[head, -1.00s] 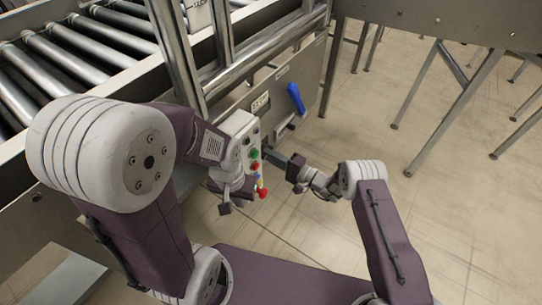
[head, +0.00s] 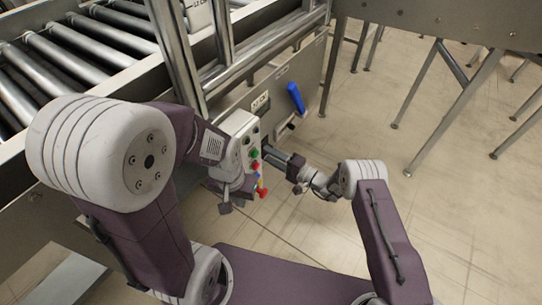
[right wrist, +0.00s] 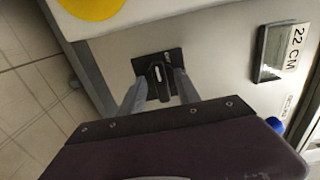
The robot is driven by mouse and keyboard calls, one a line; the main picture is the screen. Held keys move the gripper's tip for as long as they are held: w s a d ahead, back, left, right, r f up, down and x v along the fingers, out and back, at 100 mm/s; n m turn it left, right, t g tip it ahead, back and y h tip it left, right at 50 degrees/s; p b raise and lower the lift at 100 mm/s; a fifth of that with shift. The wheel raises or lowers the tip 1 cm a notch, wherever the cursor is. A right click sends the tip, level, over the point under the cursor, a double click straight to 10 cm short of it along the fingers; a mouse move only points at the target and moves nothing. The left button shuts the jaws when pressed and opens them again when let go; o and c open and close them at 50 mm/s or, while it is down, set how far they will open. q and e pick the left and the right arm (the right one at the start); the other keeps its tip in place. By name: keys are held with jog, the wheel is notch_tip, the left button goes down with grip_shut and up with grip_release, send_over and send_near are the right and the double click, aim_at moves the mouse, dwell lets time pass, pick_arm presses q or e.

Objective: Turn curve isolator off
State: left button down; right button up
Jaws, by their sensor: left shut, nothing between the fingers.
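A black rotary switch (right wrist: 158,82), which looks like the isolator, sits on a square black plate on the pale panel in the right wrist view. Its raised handle lies between the two fingers of my right gripper (right wrist: 155,92). The fingers are apart, one on each side; I cannot tell if they touch it. In the head view my right gripper (head: 274,155) reaches left to the panel beside the control box and hides the switch. My left gripper (head: 226,201) is shut and empty, low in front of the panel, left of the red button.
The control box (head: 240,128) has green and red buttons close to both grippers. A blue handle (head: 296,98) is on the panel above; a roller conveyor (head: 85,60) lies at upper left. Steel table legs (head: 440,110) stand at right. The floor between is clear.

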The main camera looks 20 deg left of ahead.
jog(key=p+v, duration=0.3)
jog(key=v, duration=0.6)
dwell(0.4)
